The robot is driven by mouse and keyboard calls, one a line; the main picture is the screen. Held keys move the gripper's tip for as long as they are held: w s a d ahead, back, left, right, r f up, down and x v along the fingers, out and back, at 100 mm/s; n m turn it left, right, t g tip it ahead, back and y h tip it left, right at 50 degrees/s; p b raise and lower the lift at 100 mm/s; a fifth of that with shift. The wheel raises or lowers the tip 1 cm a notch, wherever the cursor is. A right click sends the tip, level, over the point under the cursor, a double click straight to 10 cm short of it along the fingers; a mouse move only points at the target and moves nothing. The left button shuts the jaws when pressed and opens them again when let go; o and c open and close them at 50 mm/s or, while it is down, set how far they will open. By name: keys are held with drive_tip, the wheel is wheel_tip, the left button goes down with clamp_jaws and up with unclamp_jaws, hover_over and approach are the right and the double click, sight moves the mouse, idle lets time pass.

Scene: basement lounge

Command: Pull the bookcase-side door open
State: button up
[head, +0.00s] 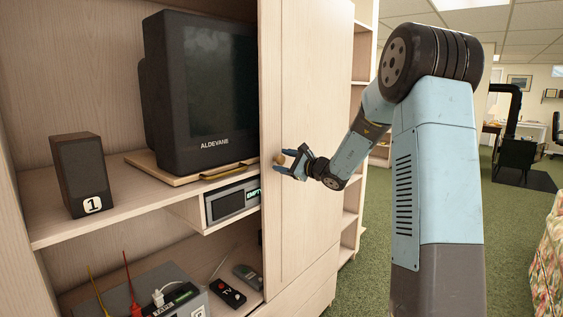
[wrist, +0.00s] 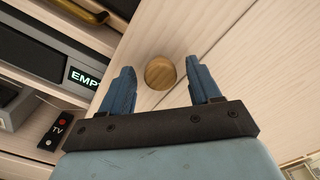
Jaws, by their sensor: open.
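The bookcase-side door (head: 310,120) is a tall pale wood panel right of the television opening in the head view. Its round wooden knob (head: 280,159) sits low near the panel's left edge. My gripper (head: 285,162) is at the knob, its blue fingers spread. In the wrist view the knob (wrist: 160,72) shows between and slightly beyond the two open fingertips of my gripper (wrist: 163,78), with a gap on each side. A thin seam runs down the panel to the right of the knob. I cannot tell how far the fingers reach around the knob.
A television (head: 205,90) stands on a wooden board (head: 165,172) with a speaker (head: 78,175) to its left. A device reading "EMPT" (head: 232,203) and a TV remote (head: 228,292) are below. Open bookcase shelves (head: 362,100) stand right of the door. Green carpet (head: 350,275) is clear in front.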

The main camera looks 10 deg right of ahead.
drive_tip(key=shift+x, duration=0.9)
clamp_jaws()
